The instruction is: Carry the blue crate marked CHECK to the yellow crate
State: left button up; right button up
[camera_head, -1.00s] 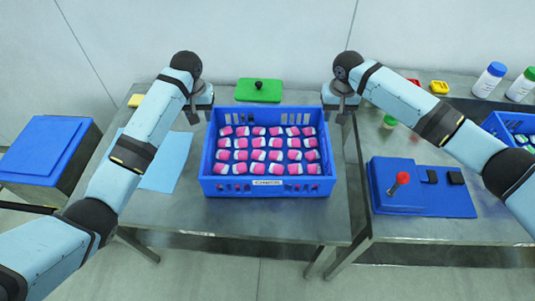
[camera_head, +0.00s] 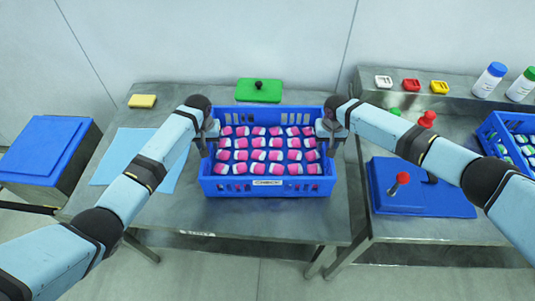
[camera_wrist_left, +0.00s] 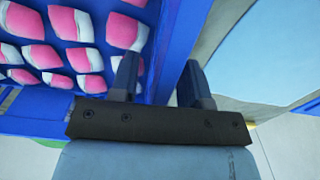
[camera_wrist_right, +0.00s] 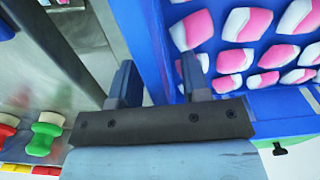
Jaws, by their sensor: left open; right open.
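The blue crate (camera_head: 265,192) marked CHECK stands on the middle metal table, filled with several pink-and-white pieces. My left gripper (camera_head: 207,140) is at the crate's left wall, and my right gripper (camera_head: 327,138) is at its right wall. In the left wrist view the open fingers (camera_wrist_left: 160,82) straddle the left wall, one finger on the inner side and one outside. In the right wrist view the open fingers (camera_wrist_right: 160,82) straddle the right wall the same way. Contact with the wall cannot be told. No yellow crate shows in these views.
A light blue sheet (camera_head: 120,165), yellow block (camera_head: 142,101) and green lidded item (camera_head: 258,92) lie on the same table. The right table holds a blue box with a red knob (camera_head: 430,203) and another blue crate (camera_head: 490,137). A blue-topped stand (camera_head: 45,148) is left.

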pick_arm(q)
grip_shut()
pick_arm(e)
grip_shut()
dwell(1.2)
pick_arm(q)
jog(key=shift+w+r, duration=0.15)
jog(key=shift+r, duration=0.05)
pick_arm(e)
jog(key=shift+w+r, duration=0.1)
jog(key=shift+r, duration=0.05)
